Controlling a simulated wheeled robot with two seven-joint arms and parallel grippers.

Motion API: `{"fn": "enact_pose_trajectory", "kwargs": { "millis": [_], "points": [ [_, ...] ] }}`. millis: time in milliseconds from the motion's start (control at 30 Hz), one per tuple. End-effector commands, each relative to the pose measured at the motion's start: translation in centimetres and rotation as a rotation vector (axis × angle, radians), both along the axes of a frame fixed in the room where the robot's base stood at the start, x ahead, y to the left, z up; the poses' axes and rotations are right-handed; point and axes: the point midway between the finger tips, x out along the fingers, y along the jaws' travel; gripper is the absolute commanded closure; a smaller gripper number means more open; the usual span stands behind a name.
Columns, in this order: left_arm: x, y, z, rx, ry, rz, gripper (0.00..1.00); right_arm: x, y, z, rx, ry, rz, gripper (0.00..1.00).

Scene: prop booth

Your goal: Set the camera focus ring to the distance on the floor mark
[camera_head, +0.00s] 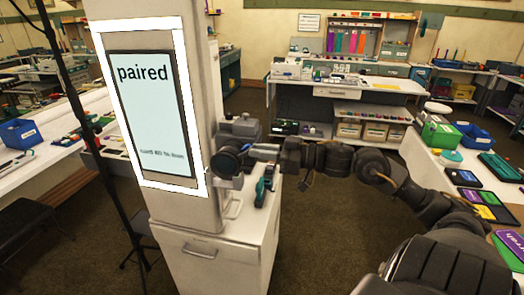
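A grey camera (240,128) stands on the white cabinet beside the tall column. A dark round part (225,161), which looks like its lens with the focus ring, faces toward me. My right arm reaches in from the right, and my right gripper (252,150) is at the lens's right side. The picture is too small to tell whether its fingers touch the ring or how far apart they are. Ring markings are not readable. I cannot make out a floor mark or a distance on it. My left gripper is not in view.
The white column bears a lit screen (155,112) reading "paired", with smaller unclear text below. Teal and dark items (264,186) lie on the white cabinet (225,255) below my gripper. A dark stand pole (75,100) is at left. Cluttered tables line both sides; brown floor (325,225) is open between.

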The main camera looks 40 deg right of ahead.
Motion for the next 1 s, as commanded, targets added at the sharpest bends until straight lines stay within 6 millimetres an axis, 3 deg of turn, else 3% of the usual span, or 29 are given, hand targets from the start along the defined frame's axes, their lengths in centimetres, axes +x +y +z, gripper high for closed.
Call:
{"fn": "enact_pose_trajectory", "kwargs": {
  "millis": [100, 367, 800, 1000],
  "points": [
    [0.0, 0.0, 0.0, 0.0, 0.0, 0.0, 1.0, 0.0, 0.0, 0.0, 0.0, 0.0, 0.0, 1.0],
    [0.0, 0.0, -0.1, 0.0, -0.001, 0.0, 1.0, 0.0, 0.0, -0.1, 0.002, -0.001, 0.001, 1.0],
    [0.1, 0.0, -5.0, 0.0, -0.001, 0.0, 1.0, -0.8, -0.6, -3.9, 0.191, -0.264, -0.002, 1.0],
    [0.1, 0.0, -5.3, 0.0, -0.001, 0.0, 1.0, -0.9, -0.7, -4.0, 0.22, -0.317, -0.001, 1.0]
  ]
}}
